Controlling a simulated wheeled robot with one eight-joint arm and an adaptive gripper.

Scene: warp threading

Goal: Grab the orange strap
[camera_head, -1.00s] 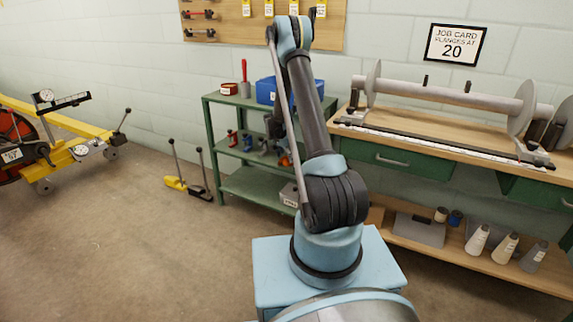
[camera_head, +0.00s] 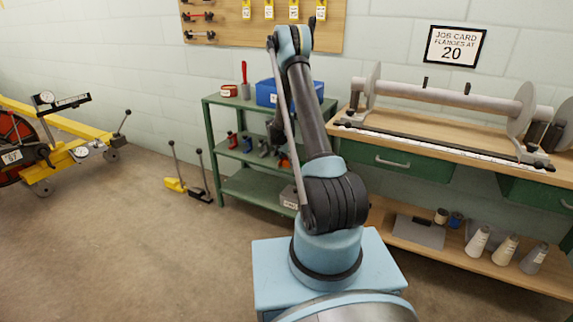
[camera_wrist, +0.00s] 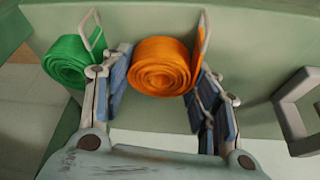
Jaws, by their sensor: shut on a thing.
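The orange strap (camera_wrist: 160,66) is a coiled roll with a metal buckle at its right side, lying on a green surface in the wrist view. My gripper (camera_wrist: 164,86) has its blue-padded fingers on the left and right of the roll and is shut on it. The near side of the roll reaches between the fingers. In the head view my gripper is at the green shelf rack (camera_head: 222,147), mostly hidden behind my arm.
A green strap roll (camera_wrist: 66,62) with a buckle sits close to the left finger. A grey metal loop (camera_wrist: 296,112) is at the right. In the head view, a blue bin (camera_head: 266,93) stands on the rack top and a wooden workbench (camera_head: 440,125) is at the right.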

